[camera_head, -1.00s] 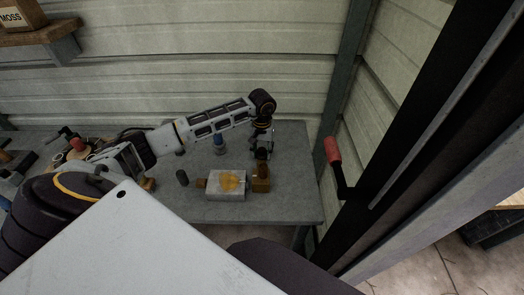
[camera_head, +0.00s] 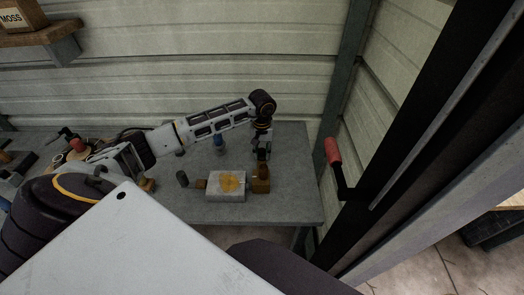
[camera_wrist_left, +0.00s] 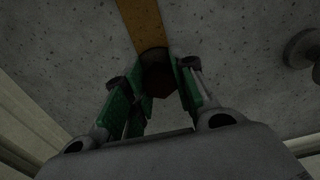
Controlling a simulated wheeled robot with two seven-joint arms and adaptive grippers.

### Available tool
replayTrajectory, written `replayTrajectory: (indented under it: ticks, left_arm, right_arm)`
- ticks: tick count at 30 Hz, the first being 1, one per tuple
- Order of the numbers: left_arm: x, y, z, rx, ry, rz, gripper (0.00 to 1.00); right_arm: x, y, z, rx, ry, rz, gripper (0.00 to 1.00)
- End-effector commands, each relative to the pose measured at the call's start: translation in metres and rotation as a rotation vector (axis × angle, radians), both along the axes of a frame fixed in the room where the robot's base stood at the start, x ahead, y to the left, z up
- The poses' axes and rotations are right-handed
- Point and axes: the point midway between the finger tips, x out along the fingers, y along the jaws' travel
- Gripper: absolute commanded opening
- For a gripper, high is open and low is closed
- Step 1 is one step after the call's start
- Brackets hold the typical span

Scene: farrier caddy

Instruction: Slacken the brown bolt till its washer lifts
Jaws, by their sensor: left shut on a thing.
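The brown bolt (camera_head: 262,171) stands on the ochre block at the right end of the grey block on the bench. In the left wrist view its dark brown head (camera_wrist_left: 158,78) sits between my green-padded fingers. My left gripper (camera_head: 262,160) points down from above and is shut on the bolt head. The washer cannot be made out; the fingers and head cover that spot. My right gripper is not in view.
The grey block (camera_head: 226,187) has an orange patch on top. A dark cylinder (camera_head: 182,179) and a blue-topped post (camera_head: 218,143) stand on the grey bench (camera_head: 290,205). A red-handled lever (camera_head: 333,152) is at the right. The bench is clear right of the ochre block.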

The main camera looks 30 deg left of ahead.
Motion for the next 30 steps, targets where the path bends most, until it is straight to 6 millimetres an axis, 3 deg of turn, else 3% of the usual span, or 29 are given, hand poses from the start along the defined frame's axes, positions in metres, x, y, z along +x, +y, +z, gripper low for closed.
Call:
replayTrajectory:
  ticks: [30]
  left_arm:
    - [-0.0024, -0.0007, -0.0037, 0.001, 0.007, 0.516, 0.0]
  right_arm:
    - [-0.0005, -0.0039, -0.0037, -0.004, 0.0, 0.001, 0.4]
